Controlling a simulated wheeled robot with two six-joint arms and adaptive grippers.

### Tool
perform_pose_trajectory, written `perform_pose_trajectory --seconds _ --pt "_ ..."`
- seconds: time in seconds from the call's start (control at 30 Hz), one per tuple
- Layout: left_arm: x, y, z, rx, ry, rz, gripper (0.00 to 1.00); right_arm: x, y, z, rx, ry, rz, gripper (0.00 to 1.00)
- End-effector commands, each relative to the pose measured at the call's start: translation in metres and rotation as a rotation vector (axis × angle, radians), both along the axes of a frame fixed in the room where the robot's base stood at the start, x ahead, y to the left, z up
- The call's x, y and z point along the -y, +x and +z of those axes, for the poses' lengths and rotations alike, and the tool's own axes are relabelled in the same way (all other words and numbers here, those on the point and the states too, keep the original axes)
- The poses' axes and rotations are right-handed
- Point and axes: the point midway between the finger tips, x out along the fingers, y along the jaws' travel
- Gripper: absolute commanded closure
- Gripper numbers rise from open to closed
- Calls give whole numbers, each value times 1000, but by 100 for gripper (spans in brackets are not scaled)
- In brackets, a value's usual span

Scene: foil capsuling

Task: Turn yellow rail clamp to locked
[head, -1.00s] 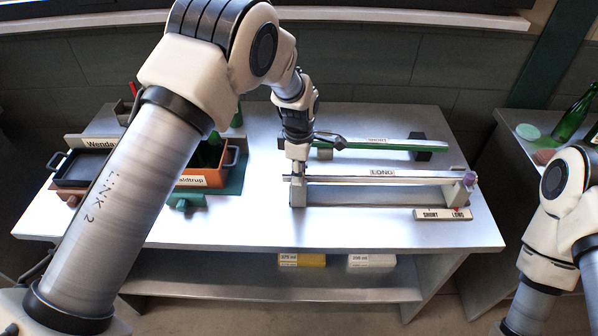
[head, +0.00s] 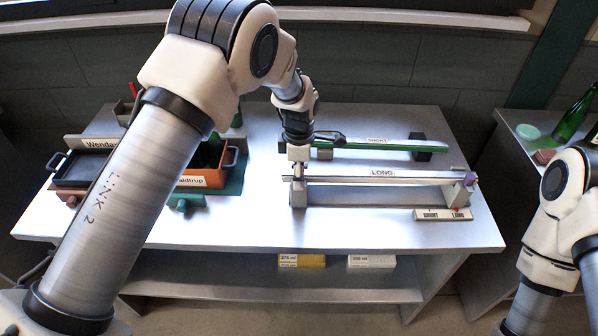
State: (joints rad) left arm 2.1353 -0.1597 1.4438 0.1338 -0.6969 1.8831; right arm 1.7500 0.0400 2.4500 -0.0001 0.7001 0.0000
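My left gripper (head: 299,170) points down at the left end of the silver rail labelled LONG (head: 350,180), just above the grey block (head: 298,198) that carries that end. Its fingers are small here and I cannot tell whether they are open or shut, or whether they touch anything. No yellow clamp can be made out; the gripper covers part of the rail's left end. My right gripper is out of view; only part of the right arm shows at the right.
A green rail labelled SHORT (head: 390,146) lies behind the silver one. A SHORT/LONG plate (head: 442,215) lies in front, at the right. Trays with bottles stand at the left, partly behind my arm. A yellow box (head: 302,261) and a white box (head: 371,262) sit on the lower shelf.

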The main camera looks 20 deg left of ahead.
Motion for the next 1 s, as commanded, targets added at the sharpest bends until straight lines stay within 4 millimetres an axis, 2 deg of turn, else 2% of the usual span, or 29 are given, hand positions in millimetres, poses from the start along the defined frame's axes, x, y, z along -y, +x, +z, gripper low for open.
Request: perform_pose_trajectory --seconds 0.23,0.33,0.47,0.7,0.83,1.0 --pt "0 2 2 5 -1 0 47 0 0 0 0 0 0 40" --pt "0 2 10 7 0 0 47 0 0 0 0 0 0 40" --pt "0 3 35 9 0 0 47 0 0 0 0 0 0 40" --pt "0 2 96 7 0 0 47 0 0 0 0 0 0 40" --pt "0 2 115 5 0 -1 47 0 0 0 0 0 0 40" --pt "0 2 121 2 0 0 47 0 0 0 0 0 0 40"
